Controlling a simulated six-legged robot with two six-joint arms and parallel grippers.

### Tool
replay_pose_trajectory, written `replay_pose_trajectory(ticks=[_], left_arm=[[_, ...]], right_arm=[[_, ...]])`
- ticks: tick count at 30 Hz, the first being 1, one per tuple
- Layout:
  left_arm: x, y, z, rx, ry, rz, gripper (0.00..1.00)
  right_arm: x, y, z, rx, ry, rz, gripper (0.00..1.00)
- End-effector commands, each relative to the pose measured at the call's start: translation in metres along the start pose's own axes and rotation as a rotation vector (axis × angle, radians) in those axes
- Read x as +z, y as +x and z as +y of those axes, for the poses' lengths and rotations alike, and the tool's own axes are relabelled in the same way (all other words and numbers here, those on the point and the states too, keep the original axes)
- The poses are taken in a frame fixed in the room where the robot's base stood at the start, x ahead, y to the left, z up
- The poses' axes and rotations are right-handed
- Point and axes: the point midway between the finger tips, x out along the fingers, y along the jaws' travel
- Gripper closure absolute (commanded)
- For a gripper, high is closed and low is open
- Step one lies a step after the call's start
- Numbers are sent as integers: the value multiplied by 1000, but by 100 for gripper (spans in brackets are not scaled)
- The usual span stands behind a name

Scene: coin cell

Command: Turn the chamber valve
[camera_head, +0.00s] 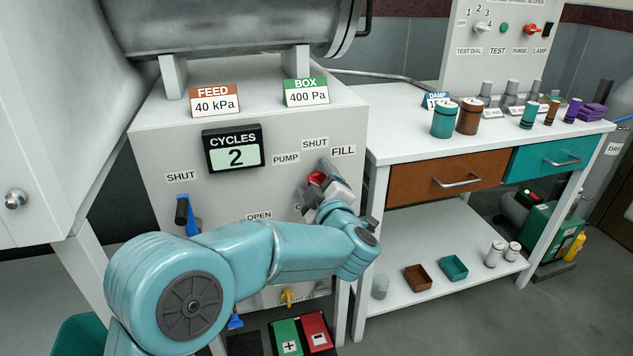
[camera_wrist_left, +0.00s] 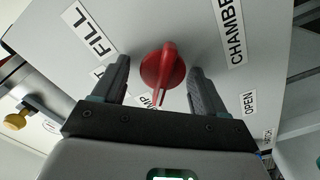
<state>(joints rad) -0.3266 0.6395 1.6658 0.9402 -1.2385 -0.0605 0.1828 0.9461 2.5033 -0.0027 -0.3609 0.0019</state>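The chamber valve is a red knob (camera_head: 316,179) on the front of the light grey cabinet, with PUMP, SHUT and FILL labels around it. In the left wrist view the red knob (camera_wrist_left: 163,70) has a raised grip bar and sits between my fingers, with FILL and CHAMBER labels at its sides. My left gripper (camera_wrist_left: 159,64) is open, one finger on each side of the knob, with gaps visible on both sides. In the head view my left gripper (camera_head: 327,186) partly hides the knob and some labels. My right gripper is out of view.
A blue lever with a dark grip (camera_head: 183,212) stands left of the valve, between SHUT and OPEN labels. A yellow knob (camera_head: 287,296) is lower down. A CYCLES display (camera_head: 233,148) reads 2. A white bench (camera_head: 400,140) with jars stands close on the right.

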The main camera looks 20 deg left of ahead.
Motion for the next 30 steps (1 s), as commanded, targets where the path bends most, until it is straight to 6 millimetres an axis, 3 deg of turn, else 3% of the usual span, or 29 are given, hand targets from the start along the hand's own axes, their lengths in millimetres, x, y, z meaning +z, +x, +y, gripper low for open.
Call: replay_pose_trajectory(ticks=[7,21,25,30], left_arm=[[1,-14,1,0,3,-4,28],[0,-131,2,3,3,-4,28],[0,-151,1,2,1,-3,28],[0,-163,0,1,1,0,28]], right_arm=[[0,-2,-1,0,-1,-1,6],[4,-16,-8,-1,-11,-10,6],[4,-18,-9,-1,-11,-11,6],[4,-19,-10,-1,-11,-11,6]])
